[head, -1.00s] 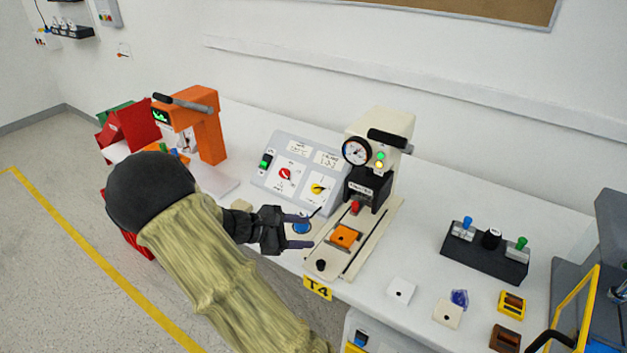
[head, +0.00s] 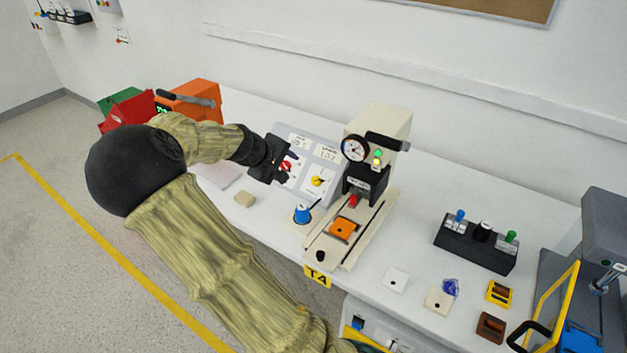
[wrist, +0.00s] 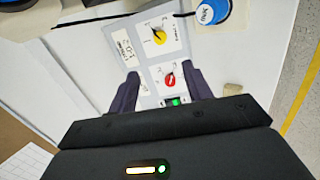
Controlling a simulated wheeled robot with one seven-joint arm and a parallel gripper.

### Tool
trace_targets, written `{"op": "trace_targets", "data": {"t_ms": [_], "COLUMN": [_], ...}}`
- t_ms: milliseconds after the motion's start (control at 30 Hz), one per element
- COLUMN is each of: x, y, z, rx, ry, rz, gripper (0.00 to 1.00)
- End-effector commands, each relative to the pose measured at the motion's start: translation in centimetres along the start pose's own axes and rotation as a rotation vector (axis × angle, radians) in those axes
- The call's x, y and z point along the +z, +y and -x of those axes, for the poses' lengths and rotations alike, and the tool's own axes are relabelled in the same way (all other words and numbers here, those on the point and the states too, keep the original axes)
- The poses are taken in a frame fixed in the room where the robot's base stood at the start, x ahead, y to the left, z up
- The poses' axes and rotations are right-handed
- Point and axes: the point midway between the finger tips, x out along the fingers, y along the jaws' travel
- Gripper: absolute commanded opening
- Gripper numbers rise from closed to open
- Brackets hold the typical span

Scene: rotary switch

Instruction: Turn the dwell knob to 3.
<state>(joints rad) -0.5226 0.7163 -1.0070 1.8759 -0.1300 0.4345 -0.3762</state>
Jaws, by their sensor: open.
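A sloped grey control panel (head: 325,153) carries a red knob (head: 287,167) and a yellow knob (head: 317,181), each on a white dial plate. The lettering is too small to tell which is the dwell knob. In the wrist view the yellow knob (wrist: 159,36) lies beyond the fingertips and the red knob (wrist: 170,80) lies between the fingers in the picture. A lit green switch (wrist: 175,101) sits nearer my palm. My gripper (head: 289,163) is open and empty in front of the panel's left part, partly hiding it. I cannot tell whether it touches the red knob.
A cream press with a gauge (head: 355,148) stands right of the panel. A blue button (head: 302,214) and a beige block (head: 244,199) are on the table in front. An orange machine (head: 200,95) is at left. A black switch box (head: 475,243) is at right.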

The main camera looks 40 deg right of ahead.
Motion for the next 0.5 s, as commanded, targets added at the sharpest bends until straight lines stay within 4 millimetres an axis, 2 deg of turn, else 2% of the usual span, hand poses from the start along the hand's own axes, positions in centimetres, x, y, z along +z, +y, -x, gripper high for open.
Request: {"op": "trace_targets", "data": {"t_ms": [167, 500], "x": [0.1, 0.1], "y": [0.0, 0.0], "z": [-1.9, -7.8], "rx": [0.000, 0.000], "ry": [-0.004, -0.005], "rz": [0.000, 0.000], "gripper": [0.50, 0.50]}}
